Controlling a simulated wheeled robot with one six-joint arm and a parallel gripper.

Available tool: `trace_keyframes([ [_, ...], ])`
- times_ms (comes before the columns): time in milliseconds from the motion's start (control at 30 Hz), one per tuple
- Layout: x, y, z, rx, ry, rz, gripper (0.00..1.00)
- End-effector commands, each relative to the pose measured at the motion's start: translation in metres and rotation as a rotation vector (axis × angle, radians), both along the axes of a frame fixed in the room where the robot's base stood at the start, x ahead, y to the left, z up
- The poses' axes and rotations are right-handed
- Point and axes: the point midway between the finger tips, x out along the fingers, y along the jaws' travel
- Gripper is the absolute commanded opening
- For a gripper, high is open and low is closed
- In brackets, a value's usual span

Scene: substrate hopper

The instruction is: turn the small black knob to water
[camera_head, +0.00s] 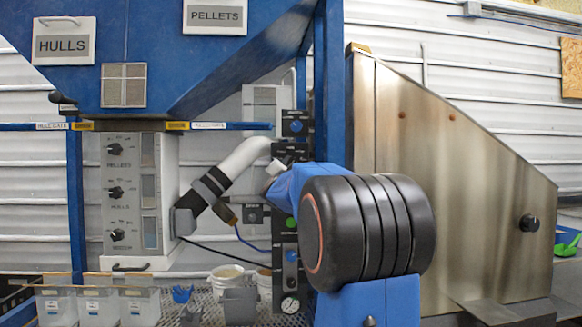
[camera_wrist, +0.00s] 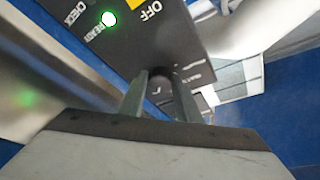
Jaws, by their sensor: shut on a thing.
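In the wrist view, my gripper (camera_wrist: 160,84) has its two dark fingers close together at the face of a black panel (camera_wrist: 165,35). They are on the small black knob (camera_wrist: 161,71), of which only a dark rounded part shows between the fingertips. The panel carries the words OFF, READY and CHECK and a lit green lamp (camera_wrist: 110,19) beside READY. No word "water" is readable, and I cannot tell where the knob points. In the head view, my gripper (camera_head: 276,168) is a small pale piece at the upper part of the column of black panels (camera_head: 292,127); its fingers and the knob are hidden.
A grey box with several black knobs (camera_head: 116,192) is at the left. White tubs (camera_head: 140,304) and buckets (camera_head: 227,273) stand below. A pale pipe (camera_head: 245,155) runs close left of my gripper. A metal hopper (camera_head: 450,180) fills the right side.

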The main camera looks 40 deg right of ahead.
Motion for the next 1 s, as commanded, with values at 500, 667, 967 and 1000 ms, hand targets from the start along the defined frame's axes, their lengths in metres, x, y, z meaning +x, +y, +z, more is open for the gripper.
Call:
trace_keyframes([
  [500,0.0,0.0,0.0,0.003,-0.002,-0.001,0.49],
  [667,0.0,0.0,0.0,0.003,-0.002,-0.001,0.49],
  [967,-0.01,0.013,-0.005,0.004,-0.002,0.001,0.49],
  [1000,-0.014,0.018,-0.006,0.004,-0.002,0.001,0.49],
])
